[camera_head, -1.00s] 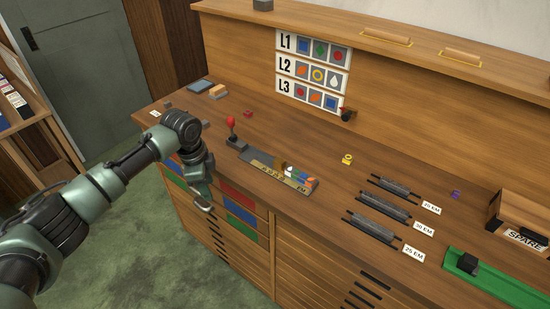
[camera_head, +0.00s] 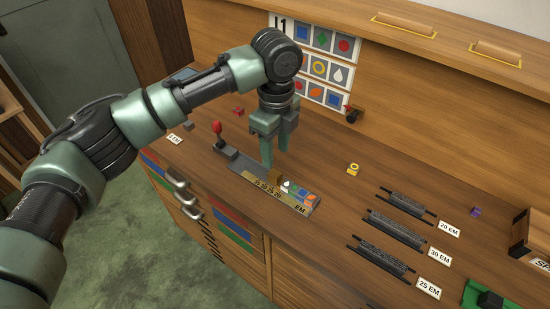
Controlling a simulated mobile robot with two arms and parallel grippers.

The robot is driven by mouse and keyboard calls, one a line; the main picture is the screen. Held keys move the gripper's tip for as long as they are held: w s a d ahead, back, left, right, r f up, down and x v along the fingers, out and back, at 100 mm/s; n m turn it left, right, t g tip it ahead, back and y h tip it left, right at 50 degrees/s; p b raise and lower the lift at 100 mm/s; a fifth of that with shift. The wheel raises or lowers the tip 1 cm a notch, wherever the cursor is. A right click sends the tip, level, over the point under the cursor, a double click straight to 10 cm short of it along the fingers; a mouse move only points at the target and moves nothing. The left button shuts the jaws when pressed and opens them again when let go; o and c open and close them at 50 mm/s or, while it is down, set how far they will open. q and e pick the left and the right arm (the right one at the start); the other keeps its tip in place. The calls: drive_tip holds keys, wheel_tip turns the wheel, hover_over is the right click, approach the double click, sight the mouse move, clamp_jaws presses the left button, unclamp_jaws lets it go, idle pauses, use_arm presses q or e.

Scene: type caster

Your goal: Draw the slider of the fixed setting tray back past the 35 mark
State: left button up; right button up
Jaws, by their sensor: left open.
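The setting tray (camera_head: 246,172) lies on the wooden counter, a long grey channel with a brass scale marked with numbers and "EM" along its front. A brass-brown block, seemingly the slider (camera_head: 275,177), stands in the tray against the left of several picture tiles (camera_head: 299,191). A lever with a red knob (camera_head: 217,129) stands at the tray's left end. My left gripper (camera_head: 275,159) points down just above and behind the slider, open and empty. Whether its fingers touch the slider I cannot tell. My right gripper is out of view.
A yellow ring piece (camera_head: 353,169) lies right of the tray. Several dark racks (camera_head: 393,230) with EM labels lie further right, near a green tray (camera_head: 485,298). A picture chart (camera_head: 325,68) hangs on the back panel, partly hidden by my arm.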

sight(275, 174)
use_arm(q)
drive_tip(key=f, duration=0.2)
drive_tip(key=s+f, duration=0.1)
drive_tip(key=shift+a+f+p, duration=0.15)
drive_tip(key=shift+f+p, duration=0.2)
drive_tip(key=shift+f, duration=0.05)
wheel_tip(275, 174, down, 2)
drive_tip(key=shift+w+f, duration=0.2)
drive_tip(key=shift+f, duration=0.3)
clamp_jaws()
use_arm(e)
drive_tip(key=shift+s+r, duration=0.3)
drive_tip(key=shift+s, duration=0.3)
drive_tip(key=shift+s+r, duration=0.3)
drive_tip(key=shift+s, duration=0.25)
